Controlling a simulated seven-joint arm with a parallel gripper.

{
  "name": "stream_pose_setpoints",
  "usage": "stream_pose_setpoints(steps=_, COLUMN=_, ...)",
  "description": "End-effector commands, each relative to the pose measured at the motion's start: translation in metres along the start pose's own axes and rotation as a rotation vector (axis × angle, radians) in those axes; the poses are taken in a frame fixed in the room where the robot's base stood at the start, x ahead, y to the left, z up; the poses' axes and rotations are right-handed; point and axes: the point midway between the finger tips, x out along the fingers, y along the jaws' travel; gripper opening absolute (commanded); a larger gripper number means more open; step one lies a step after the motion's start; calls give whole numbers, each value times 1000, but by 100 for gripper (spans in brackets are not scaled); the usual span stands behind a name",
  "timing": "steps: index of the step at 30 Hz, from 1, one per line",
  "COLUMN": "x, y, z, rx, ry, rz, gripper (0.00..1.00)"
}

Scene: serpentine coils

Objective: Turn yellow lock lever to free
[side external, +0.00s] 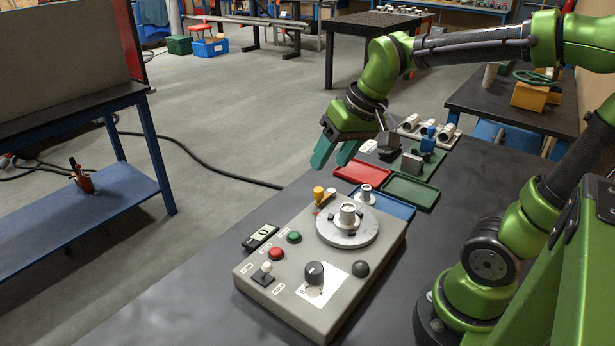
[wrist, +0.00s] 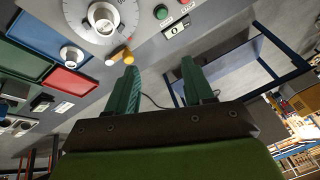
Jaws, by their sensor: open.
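The yellow lock lever (side external: 319,193) is on the grey control box (side external: 285,240), at its back edge beside the round dial plate (side external: 346,229). In the wrist view the lever (wrist: 117,57) shows a yellow knob and a tan arm just below the dial plate (wrist: 98,30). My gripper (side external: 331,160) is open and empty, with green fingers, above and behind the lever in the side view. In the wrist view my gripper (wrist: 158,65) has its left fingertip close to the lever in the picture. The lever is not between the fingers. I cannot read any lock marking.
The box also carries a red button (side external: 277,254), a green button (side external: 294,237), a black knob (side external: 314,272) and a toggle switch (side external: 265,271). Red (side external: 362,173), green (side external: 411,191) and blue (side external: 391,206) trays lie behind it.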

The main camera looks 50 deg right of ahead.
Motion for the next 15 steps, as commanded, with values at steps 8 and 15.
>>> stream_pose_setpoints(steps=8, x=29, y=38, z=-86, rx=-169, ry=-256, rz=151, gripper=52)
stream_pose_setpoints(steps=15, x=15, y=47, z=-115, rx=-331, ry=-363, rz=176, gripper=52)
